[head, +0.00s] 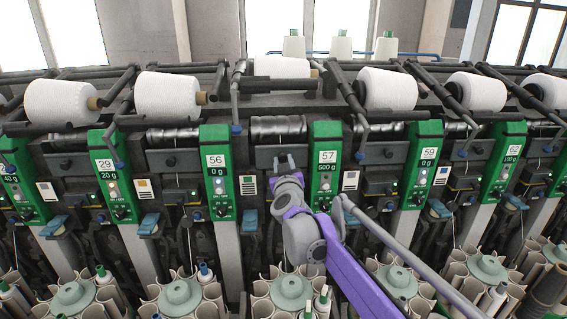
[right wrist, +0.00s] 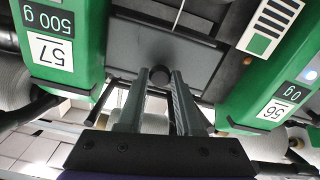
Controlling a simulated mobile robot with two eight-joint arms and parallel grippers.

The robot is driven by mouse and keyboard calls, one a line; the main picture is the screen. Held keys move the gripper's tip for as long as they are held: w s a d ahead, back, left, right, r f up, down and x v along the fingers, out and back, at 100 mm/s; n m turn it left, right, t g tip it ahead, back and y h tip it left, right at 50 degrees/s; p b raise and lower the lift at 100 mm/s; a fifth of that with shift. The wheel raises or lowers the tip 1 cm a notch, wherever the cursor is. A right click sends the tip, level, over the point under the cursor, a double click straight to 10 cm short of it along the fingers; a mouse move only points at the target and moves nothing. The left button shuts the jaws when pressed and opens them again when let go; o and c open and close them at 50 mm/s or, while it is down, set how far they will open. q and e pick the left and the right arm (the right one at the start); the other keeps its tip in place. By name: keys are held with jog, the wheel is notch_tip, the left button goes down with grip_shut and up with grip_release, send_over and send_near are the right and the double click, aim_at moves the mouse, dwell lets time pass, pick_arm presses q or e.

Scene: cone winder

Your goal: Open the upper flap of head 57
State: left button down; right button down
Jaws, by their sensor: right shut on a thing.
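Head 57 has a green housing (head: 325,165) with a 57 label and a 500 g display. Its upper flap (head: 265,158) is a dark rectangular panel just left of that housing, below the drum. In the right wrist view the flap (right wrist: 195,55) fills the upper middle and looks about flush with the front. My right gripper (head: 284,163) reaches up to the flap from below. In the wrist view my right gripper (right wrist: 159,77) is shut on a small round dark knob (right wrist: 158,74) on the flap. My left gripper is not in view.
Head 56's green housing (head: 216,172) stands close on the left, and head 59's (head: 420,165) further right. White yarn cones (head: 281,67) sit above. Bobbin magazines (head: 290,291) stand below my right arm.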

dwell(0.7)
jog(key=shift+s+f+t+p, duration=0.2)
jog(key=shift+t+p, duration=0.3)
jog(key=shift+t, duration=0.1)
jog(key=shift+s+f+t, duration=0.2)
jog(key=shift+f+t, duration=0.2)
jog(key=shift+t, duration=0.1)
jog(key=shift+s+f+t+b, duration=0.25)
jog(key=shift+f+t+b, duration=0.4)
jog(key=shift+t, duration=0.55)
jog(key=shift+s+f+t+b, duration=0.25)
jog(key=shift+f+t+b, duration=0.2)
jog(key=shift+f+t, duration=0.55)
jog(key=shift+r+t, duration=0.25)
jog(key=shift+t, duration=0.05)
